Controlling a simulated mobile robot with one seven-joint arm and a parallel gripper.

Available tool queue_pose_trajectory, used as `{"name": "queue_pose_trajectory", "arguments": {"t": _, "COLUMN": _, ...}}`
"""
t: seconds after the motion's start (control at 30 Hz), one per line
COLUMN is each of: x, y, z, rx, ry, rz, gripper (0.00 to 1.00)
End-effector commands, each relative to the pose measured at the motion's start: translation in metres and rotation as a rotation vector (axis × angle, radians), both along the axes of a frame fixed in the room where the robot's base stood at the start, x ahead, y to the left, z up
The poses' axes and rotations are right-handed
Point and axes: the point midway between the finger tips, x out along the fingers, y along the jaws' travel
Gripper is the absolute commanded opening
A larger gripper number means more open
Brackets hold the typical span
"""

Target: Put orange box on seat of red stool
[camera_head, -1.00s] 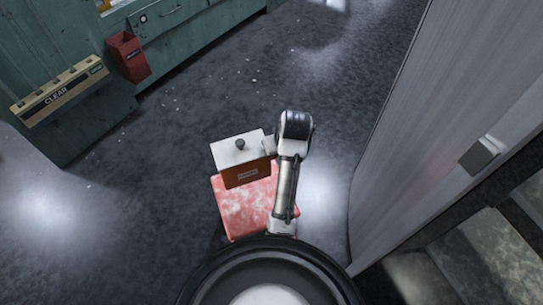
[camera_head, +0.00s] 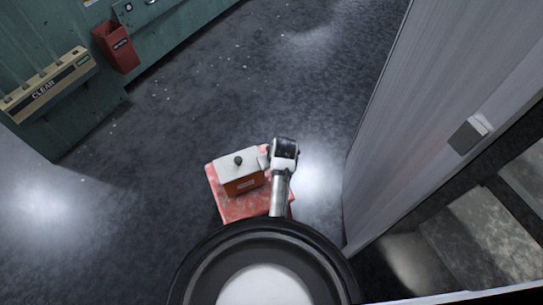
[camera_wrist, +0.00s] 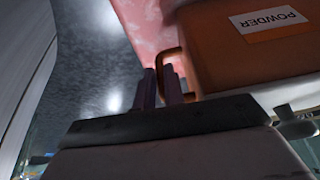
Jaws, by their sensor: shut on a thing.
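The orange box (camera_head: 245,184), with a pale top and a dark knob, appears upright over the seat of the red stool (camera_head: 240,209). I cannot tell whether it rests on the seat or hangs just above it. My gripper (camera_head: 264,158) is at the box's right side. In the wrist view, the fingers (camera_wrist: 161,82) are shut on the orange handle of the box (camera_wrist: 235,65), whose label reads POWDER. The mottled red seat (camera_wrist: 150,25) shows behind the handle. The seat's far part is hidden under the box.
A teal cabinet (camera_head: 175,30) with a red bin (camera_head: 117,47) stands at the upper left. A tall grey panel (camera_head: 410,110) with a handle rises close on the right. The dark floor beyond and left of the stool is clear.

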Motion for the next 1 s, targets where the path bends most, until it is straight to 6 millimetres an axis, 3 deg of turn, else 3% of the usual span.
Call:
{"name": "queue_pose_trajectory", "arguments": {"t": 0.3, "x": 0.002, "y": 0.0, "z": -0.006, "rx": 0.002, "ry": -0.007, "rz": -0.001, "gripper": 0.0}}
{"name": "queue_pose_trajectory", "arguments": {"t": 0.33, "x": 0.0, "y": 0.0, "z": -0.008, "rx": -0.001, "ry": -0.001, "rz": 0.0, "gripper": 0.12}}
{"name": "queue_pose_trajectory", "arguments": {"t": 0.5, "x": 0.0, "y": 0.0, "z": -0.008, "rx": -0.001, "ry": -0.001, "rz": 0.0, "gripper": 0.32}}
{"name": "queue_pose_trajectory", "arguments": {"t": 0.8, "x": -0.001, "y": -0.001, "z": -0.005, "rx": 0.0, "ry": -0.002, "rz": 0.0, "gripper": 0.32}}
{"name": "queue_pose_trajectory", "arguments": {"t": 1.0, "x": -0.011, "y": -0.005, "z": 0.023, "rx": -0.001, "ry": -0.006, "rz": -0.001, "gripper": 0.32}}
